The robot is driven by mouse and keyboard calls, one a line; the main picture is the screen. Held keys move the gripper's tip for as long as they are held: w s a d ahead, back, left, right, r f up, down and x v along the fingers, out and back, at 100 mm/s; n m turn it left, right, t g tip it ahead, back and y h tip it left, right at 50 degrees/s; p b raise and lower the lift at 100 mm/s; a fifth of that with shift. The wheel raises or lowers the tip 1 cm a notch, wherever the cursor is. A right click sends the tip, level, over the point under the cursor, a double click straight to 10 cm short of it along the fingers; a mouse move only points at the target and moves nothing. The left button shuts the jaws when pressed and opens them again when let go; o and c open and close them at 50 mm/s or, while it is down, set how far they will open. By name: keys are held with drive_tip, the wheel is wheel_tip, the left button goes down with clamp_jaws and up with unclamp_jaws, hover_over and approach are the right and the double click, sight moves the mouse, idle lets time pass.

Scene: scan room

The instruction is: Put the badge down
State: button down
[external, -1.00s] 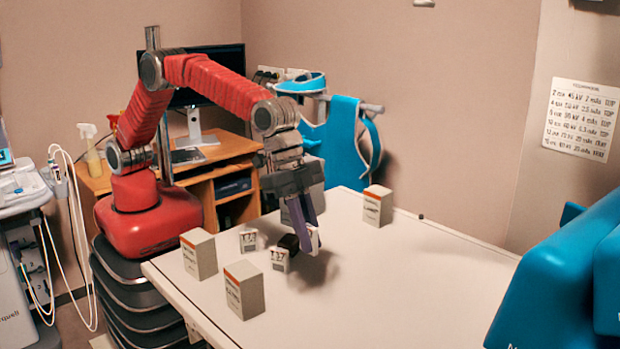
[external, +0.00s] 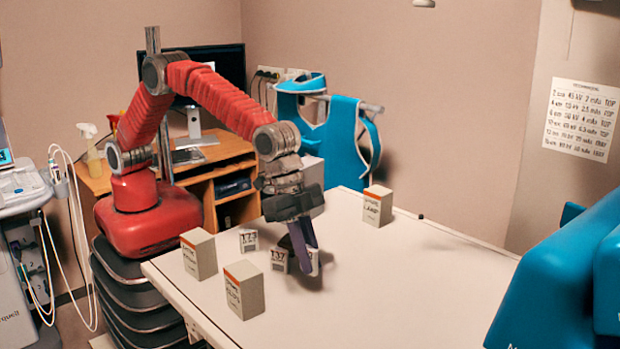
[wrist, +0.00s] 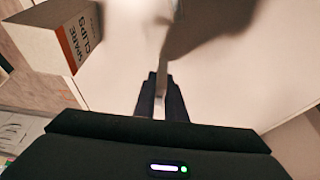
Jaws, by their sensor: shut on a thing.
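My gripper (external: 308,262) is shut on a small pale badge (external: 315,262), low over the white table (external: 400,290). Most of the badge is hidden by the fingers in the external view. In the wrist view it shows as a thin pale strip (wrist: 160,100) between the dark fingers, nearly edge-on. I cannot tell whether its lower edge touches the table. Two other small badges stand upright to the left of my gripper: one marked 137 (external: 279,261) close beside it, and one (external: 248,240) farther left with an unclear number.
Two white boxes stand on the left part of the table, one behind (external: 199,255) and one in front (external: 244,291). A third box (external: 377,206) stands at the back. A spare clips box (wrist: 62,35) is at upper left in the wrist view. The right part of the table is clear.

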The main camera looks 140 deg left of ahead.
sight(309, 290)
drive_tip(key=shift+f, duration=2.4)
drive_tip(key=shift+f, duration=0.1)
drive_tip(key=c, duration=1.8)
unclamp_jaws()
drive_tip(key=shift+v, duration=6.1)
